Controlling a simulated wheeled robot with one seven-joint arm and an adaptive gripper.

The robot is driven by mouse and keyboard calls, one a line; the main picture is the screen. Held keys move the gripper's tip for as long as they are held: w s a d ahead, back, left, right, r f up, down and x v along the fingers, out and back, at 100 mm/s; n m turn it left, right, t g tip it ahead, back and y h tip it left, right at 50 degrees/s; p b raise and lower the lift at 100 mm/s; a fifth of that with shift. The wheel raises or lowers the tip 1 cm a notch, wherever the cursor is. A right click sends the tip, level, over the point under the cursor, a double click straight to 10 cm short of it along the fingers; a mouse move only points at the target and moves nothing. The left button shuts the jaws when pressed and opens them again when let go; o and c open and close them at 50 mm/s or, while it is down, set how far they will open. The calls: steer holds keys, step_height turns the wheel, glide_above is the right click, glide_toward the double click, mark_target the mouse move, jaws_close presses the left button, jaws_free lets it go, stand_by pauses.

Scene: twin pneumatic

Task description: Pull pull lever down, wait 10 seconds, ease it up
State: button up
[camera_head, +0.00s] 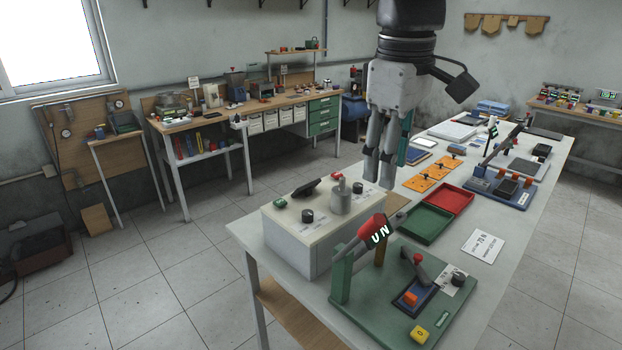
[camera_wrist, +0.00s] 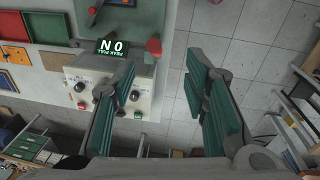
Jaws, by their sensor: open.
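My gripper (camera_head: 377,183) hangs with its fingers pointing down above the grey control box (camera_head: 290,238). In the wrist view its two teal-padded fingers (camera_wrist: 165,95) are wide apart with nothing between them. A red grip (camera_head: 371,227) stands over the green board (camera_head: 375,310); it also shows in the wrist view (camera_wrist: 153,46). Beside it is a display (camera_head: 379,237) reading zero newtons; in the wrist view its label says peak pull (camera_wrist: 112,46). A smaller red-knobbed lever (camera_head: 418,264) stands tilted on the green board. No label shows which is the pull lever. My gripper touches neither.
The control box has black knobs, a grey post (camera_head: 341,196) and a red button. Red (camera_head: 452,197) and green (camera_head: 427,223) trays, orange plates (camera_head: 430,180) and a 70 N card (camera_head: 482,245) lie on the bench. Another lever fixture (camera_head: 500,185) stands farther back.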

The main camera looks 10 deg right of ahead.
mark_target(380, 213)
steer(key=shift+n, duration=0.4)
steer(key=w+f, duration=0.1)
steer(key=f, duration=0.3)
steer(key=w+f+p, duration=0.1)
steer(key=f, duration=0.4)
steer(key=d+f, duration=0.1)
steer(key=f, duration=0.3)
steer(key=shift+w+f, duration=0.3)
steer(key=shift+w, duration=0.1)
steer(key=shift+c, duration=0.2)
jaws_close()
